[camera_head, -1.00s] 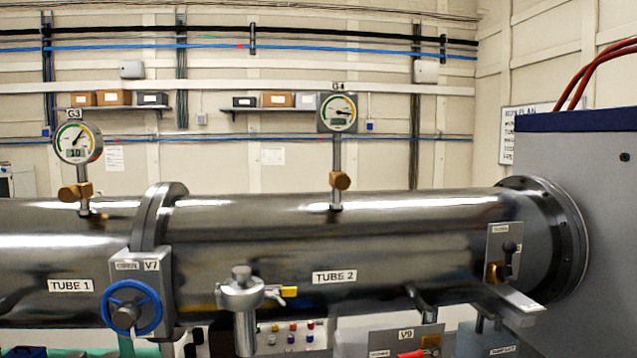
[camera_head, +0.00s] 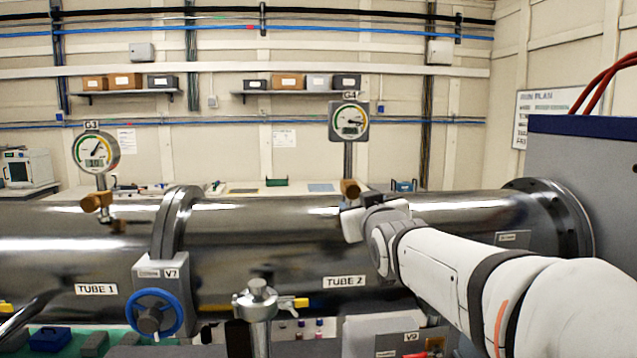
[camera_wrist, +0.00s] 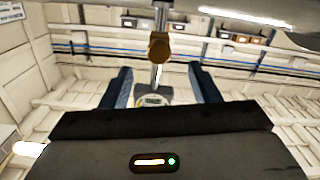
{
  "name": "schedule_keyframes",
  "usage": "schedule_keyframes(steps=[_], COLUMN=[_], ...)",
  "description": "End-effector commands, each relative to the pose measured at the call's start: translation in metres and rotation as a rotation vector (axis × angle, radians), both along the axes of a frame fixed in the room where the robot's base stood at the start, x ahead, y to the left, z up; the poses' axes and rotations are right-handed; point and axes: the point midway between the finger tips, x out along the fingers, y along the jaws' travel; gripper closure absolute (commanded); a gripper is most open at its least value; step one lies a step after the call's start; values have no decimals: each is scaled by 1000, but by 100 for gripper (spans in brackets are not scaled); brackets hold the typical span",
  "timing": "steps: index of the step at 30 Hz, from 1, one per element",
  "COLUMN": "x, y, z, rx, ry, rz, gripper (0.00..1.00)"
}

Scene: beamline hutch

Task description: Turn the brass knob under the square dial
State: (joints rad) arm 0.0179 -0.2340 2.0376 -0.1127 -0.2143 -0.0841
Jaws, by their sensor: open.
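The square dial G4 (camera_head: 349,121) stands on a thin post above Tube 2 (camera_head: 270,255). Its brass knob (camera_head: 350,188) is on the post below the dial. My gripper (camera_head: 352,215) is at the knob, low in front of it, and the wrist hides most of the jaws in the head view. In the wrist view my gripper (camera_wrist: 163,76) is open and empty. There the brass knob (camera_wrist: 159,46) appears in line with the gap, just past the fingertips. The dial (camera_wrist: 153,99) shows below it, upside down and partly hidden by the gripper body.
A round dial G3 (camera_head: 96,151) with another brass knob (camera_head: 97,201) stands at left on Tube 1 (camera_head: 50,265). A blue handwheel (camera_head: 154,313) and a metal valve with a yellow lever (camera_head: 294,303) are in front. A grey cabinet (camera_head: 590,180) stands at right.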

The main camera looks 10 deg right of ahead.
Motion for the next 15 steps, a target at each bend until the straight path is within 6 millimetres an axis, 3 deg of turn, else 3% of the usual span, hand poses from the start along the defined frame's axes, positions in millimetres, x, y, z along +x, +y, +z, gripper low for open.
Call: schedule_keyframes(steps=[4, 15], x=[13, 64], y=[0, -1], z=[8, 7], rx=[-3, -3], ry=[-22, -19], rz=[-2, -2], gripper=[44, 44])
